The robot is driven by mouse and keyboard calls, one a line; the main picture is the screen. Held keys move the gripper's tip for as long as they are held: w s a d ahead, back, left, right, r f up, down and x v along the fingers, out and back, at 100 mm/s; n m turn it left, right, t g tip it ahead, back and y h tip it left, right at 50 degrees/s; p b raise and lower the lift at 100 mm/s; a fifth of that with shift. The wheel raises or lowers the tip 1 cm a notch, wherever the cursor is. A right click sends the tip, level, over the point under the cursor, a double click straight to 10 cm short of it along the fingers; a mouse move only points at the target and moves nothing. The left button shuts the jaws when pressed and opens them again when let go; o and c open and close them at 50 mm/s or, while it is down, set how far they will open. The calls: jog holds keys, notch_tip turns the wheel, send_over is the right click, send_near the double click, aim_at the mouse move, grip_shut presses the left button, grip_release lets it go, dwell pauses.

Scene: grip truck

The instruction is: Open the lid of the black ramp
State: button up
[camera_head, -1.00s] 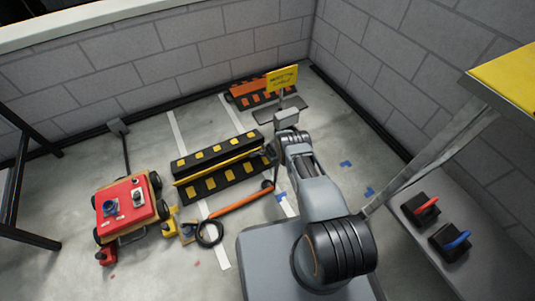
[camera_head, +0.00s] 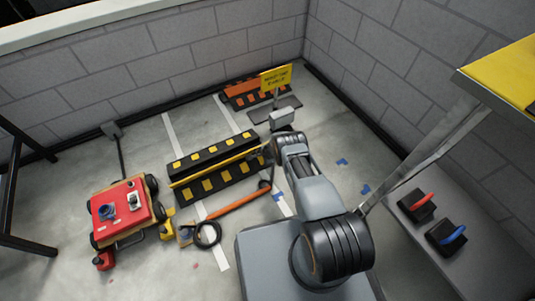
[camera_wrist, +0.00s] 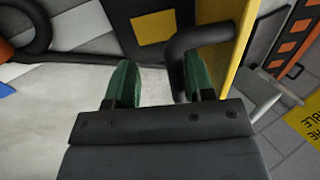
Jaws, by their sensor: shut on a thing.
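The black ramp (camera_head: 206,176) with yellow squares lies on the floor left of my arm in the head view. It shows two black parts with a yellow strip between them. In the wrist view, the ramp's black face with a yellow square (camera_wrist: 153,27) is at the top, beside a yellow edge. A bent black handle (camera_wrist: 203,35) stands out from it. My gripper (camera_wrist: 160,80), with green fingertips, is shut on this handle, which lies at the right finger. In the head view my gripper (camera_head: 266,152) is at the ramp's right end, partly hidden by my arm.
A red-topped truck (camera_head: 125,212) stands left of the ramp. An orange bar (camera_head: 240,202) and a black ring (camera_head: 207,234) lie in front of it. Red and blue handled switches (camera_head: 446,236) are at right.

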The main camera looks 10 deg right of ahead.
jog(key=p+v, duration=1.3)
jog(key=p, duration=0.8)
jog(key=shift+r, duration=0.35)
jog(key=shift+s, duration=0.1)
